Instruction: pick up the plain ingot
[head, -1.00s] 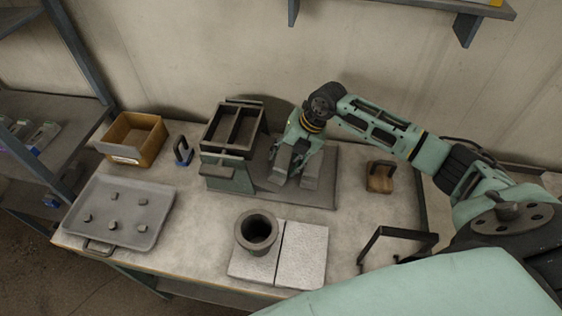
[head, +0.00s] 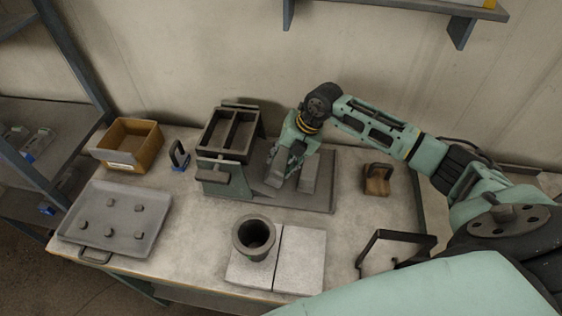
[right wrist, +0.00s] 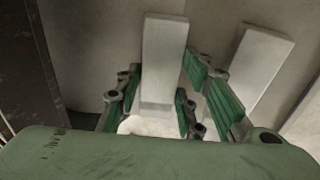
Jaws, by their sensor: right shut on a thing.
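Two grey bar-shaped ingots lie side by side on a dark flat plate (head: 325,200) beside the mould frame. My right gripper (head: 288,165) reaches down from above and is shut on the left ingot (head: 275,178). In the right wrist view this ingot (right wrist: 163,62) stands between the green finger pads of my gripper (right wrist: 158,112). The other ingot (head: 308,178) lies just right of the gripper, apart from the held one, and also shows in the right wrist view (right wrist: 260,62). Both look plain; I see no marking on either. My left gripper is not in view.
A dark two-slot mould frame (head: 228,135) stands close left of the gripper. A crucible (head: 255,238) stands on pale slabs (head: 300,262) in front. A grey tray (head: 150,222), an orange bin (head: 128,145), a wooden-based block (head: 377,180) and a black bracket (head: 395,240) stand around.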

